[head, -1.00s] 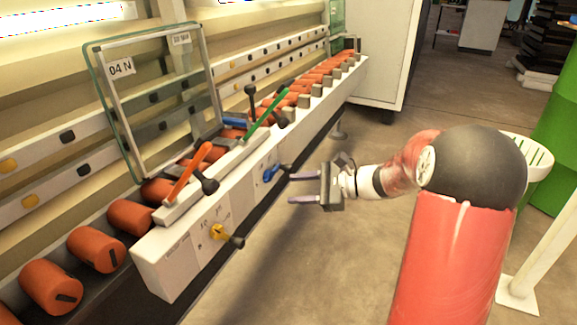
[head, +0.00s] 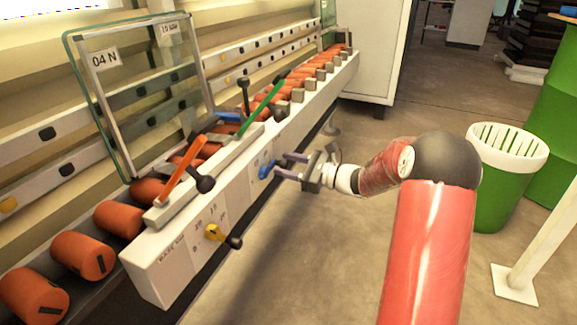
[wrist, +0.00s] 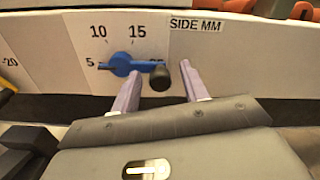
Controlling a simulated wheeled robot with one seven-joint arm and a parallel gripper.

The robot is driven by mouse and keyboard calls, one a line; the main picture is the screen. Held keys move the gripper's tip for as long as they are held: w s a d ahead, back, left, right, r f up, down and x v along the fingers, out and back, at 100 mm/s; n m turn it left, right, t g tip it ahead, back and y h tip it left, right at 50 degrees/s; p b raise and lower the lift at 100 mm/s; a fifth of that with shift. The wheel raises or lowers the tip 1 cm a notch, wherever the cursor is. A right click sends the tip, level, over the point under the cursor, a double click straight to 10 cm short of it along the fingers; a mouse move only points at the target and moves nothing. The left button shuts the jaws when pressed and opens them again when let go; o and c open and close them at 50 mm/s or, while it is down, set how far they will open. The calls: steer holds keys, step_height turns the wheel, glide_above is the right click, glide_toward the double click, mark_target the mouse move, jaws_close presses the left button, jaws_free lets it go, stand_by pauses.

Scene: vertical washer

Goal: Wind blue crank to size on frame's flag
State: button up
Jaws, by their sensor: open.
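The blue crank (head: 267,169) is on the front of the long white machine beam. In the wrist view the crank (wrist: 122,65) has a black knob (wrist: 160,79) on its right; its narrow left end points near 5 on a dial also marked 10 and 15, labelled SIDE MM. My gripper (head: 280,166) is open and empty. Its fingers (wrist: 158,72) appear on either side of the knob in the wrist view; contact cannot be told. A framed glass panel (head: 140,90) carries a 04 N label, and a small flag (head: 170,29) beside it seems to read 15 MM.
A yellow crank (head: 214,233) is on the same beam, nearer. Orange (head: 182,166) and green (head: 268,96) levers stand above it, with black-knobbed handles. Orange rollers (head: 82,255) line the machine. A white-rimmed green bin (head: 505,150) and a post stand right. The floor between is clear.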

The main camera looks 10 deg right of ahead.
jaws_close()
stand_by(0.3)
steer(key=shift+m+p, duration=0.4)
steer(key=shift+p, duration=0.25)
steer(key=shift+f+m+p, duration=0.15)
steer(key=shift+m+p, duration=0.35)
steer(key=shift+p, duration=0.45)
steer(key=shift+s+a+f+m+p, duration=0.3)
steer(key=shift+f+m+p, duration=0.4)
steer(key=shift+m+p, duration=1.1)
steer(key=shift+s+a+f+m+p, duration=0.15)
steer(key=shift+s+f+m+p, duration=0.4)
steer(key=shift+m+p, duration=1.2)
steer(key=shift+s+a+f+m+p, duration=0.1)
steer(key=shift+a+f+m+p, duration=0.15)
steer(key=shift+f+m+p, duration=1.1)
steer(key=shift+r+p, duration=0.4)
steer(key=shift+p, duration=0.4)
